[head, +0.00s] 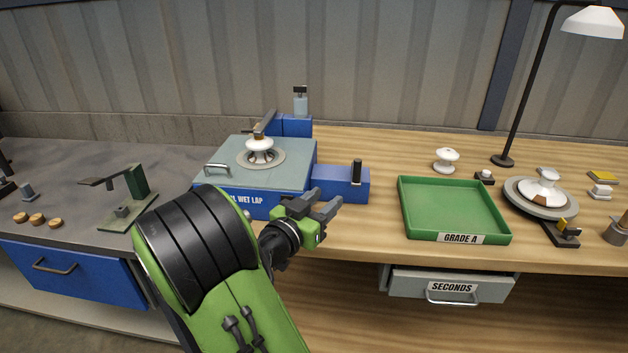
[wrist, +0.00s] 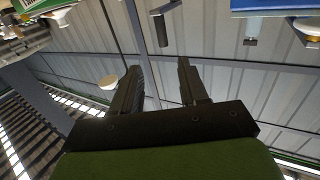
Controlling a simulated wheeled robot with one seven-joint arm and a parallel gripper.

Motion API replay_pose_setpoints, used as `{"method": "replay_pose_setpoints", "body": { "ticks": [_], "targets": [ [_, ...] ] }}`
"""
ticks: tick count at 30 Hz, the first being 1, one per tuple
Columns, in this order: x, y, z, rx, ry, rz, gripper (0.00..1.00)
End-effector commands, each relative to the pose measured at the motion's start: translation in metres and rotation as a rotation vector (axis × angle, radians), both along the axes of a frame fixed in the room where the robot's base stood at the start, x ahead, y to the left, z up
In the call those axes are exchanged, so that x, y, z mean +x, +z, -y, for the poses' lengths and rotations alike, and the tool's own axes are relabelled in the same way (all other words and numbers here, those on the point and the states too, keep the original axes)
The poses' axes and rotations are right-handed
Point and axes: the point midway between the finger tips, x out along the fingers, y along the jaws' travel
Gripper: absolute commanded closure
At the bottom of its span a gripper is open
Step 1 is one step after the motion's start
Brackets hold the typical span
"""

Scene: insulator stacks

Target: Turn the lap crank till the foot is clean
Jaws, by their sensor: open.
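The wet lap (head: 255,205) is a blue box with a grey-green top on the wooden bench. A white insulator (head: 260,147) stands on its round grey plate (head: 278,160), under a clamp arm (head: 265,122). Its foot is hidden against the plate, so I cannot tell how clean it is. The crank's dark upright handle (head: 357,172) stands on the blue block at the lap's right side; a dark handle (wrist: 161,30) shows in the wrist view beyond my fingertips. My gripper (head: 326,205) is open and empty, in front of the crank and apart from it; its fingers (wrist: 159,70) are spread.
A green Grade A tray (head: 405,215) lies to the right, empty, above a Seconds drawer (head: 450,287). A green press (head: 137,185) stands left.

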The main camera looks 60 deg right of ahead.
Motion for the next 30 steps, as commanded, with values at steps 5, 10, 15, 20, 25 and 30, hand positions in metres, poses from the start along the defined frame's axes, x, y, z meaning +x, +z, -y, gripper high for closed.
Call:
{"method": "replay_pose_setpoints", "body": {
  "ticks": [5,10,15,20,25,30],
  "targets": [
    [0.001,0.003,0.014,-0.019,-0.001,0.002,0.56],
    [-0.001,0.005,0.054,-0.018,-0.006,0.002,0.56],
    [-0.001,0.005,0.097,-0.016,-0.004,0.001,0.56],
    [-0.001,0.005,0.134,-0.017,-0.002,0.001,0.56],
    [0.001,0.004,0.155,-0.015,0.002,0.0,0.56],
    [0.001,0.002,0.159,-0.015,0.003,0.0,0.56]
  ]
}}
